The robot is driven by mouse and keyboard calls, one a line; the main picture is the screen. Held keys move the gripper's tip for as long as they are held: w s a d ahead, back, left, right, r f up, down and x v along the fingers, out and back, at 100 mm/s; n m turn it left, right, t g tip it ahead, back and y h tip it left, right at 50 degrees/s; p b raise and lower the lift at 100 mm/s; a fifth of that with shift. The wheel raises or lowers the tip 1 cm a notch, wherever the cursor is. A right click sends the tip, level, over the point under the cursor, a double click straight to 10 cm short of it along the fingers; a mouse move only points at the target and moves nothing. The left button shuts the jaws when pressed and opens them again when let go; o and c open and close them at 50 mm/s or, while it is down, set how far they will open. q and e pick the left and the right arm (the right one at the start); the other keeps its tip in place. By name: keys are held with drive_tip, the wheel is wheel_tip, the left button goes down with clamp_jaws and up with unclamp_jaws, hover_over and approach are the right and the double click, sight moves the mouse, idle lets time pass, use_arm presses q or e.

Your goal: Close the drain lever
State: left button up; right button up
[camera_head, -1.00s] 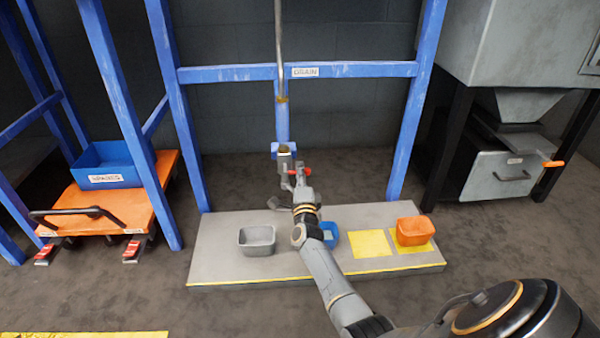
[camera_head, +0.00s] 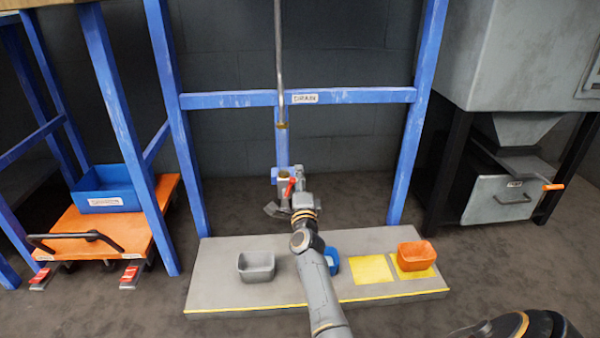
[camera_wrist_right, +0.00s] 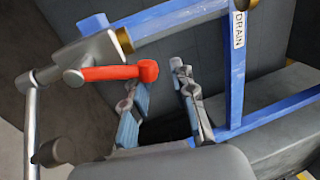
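In the right wrist view the right gripper's fingers (camera_wrist_right: 155,78) are apart, with the lever's rounded end near the left fingertip. Whether they touch is unclear. My left gripper is out of view.
A blue frame with a DRAIN label (camera_head: 305,98) surrounds the pipe. On the low grey platform (camera_head: 215,285) stand a grey bin (camera_head: 256,267), a partly hidden blue bin (camera_head: 332,262) and an orange bin (camera_head: 416,256). An orange cart (camera_head: 85,232) stands left, a grey hopper (camera_head: 520,60) right.

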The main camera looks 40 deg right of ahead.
wheel_tip(320, 180, up, 3)
drive_tip(key=shift+s+d, duration=0.1)
drive_tip(key=shift+d, duration=0.05)
